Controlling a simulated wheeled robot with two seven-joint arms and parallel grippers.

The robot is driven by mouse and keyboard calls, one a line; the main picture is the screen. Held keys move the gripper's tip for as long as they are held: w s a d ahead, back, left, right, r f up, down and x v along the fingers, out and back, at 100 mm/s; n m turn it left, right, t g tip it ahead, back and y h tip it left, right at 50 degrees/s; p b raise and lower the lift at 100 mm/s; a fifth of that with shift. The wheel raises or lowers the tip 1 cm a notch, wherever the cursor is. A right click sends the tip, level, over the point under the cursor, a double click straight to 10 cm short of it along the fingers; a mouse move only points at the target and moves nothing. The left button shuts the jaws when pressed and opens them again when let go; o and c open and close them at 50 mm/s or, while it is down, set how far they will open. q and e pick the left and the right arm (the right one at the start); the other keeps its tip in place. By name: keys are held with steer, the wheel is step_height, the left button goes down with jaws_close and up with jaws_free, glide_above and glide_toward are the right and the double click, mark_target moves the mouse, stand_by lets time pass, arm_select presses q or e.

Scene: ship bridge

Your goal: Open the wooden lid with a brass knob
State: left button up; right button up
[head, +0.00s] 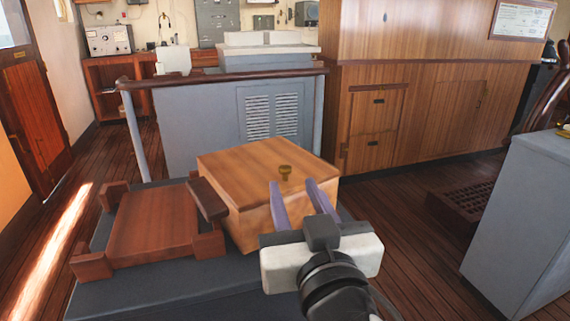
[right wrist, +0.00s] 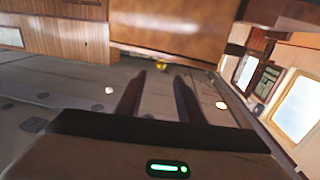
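The wooden lid (head: 240,163) forms the top of a square wooden box (head: 252,226) on a dark grey stand, and it looks shut. Its small brass knob (head: 285,171) stands upright near the lid's right side. My right gripper (head: 293,184) is open, its two purple fingers pointing at the knob from the near side, with nothing between them. In the right wrist view the picture looks upside down, and the knob (right wrist: 160,64) shows just beyond and between the fingertips (right wrist: 160,73), against the brown lid (right wrist: 165,32). Contact with the knob is not visible. My left gripper is not in view.
A reddish wooden tray-like frame (head: 152,224) lies left of the box on the dark grey stand top (head: 200,291). A grey console (head: 215,125) with a wooden rail stands behind. A grey cabinet (head: 525,215) stands at right, with open floor (head: 400,220) between.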

mark_target(286, 170)
steer(key=w, duration=0.3)
steer(key=w+a, duration=0.1)
steer(key=w, duration=0.4)
steer(key=shift+w+a+p, duration=0.3)
steer(key=shift+w+p, duration=0.05)
steer(key=shift+w, duration=0.05)
jaws_close()
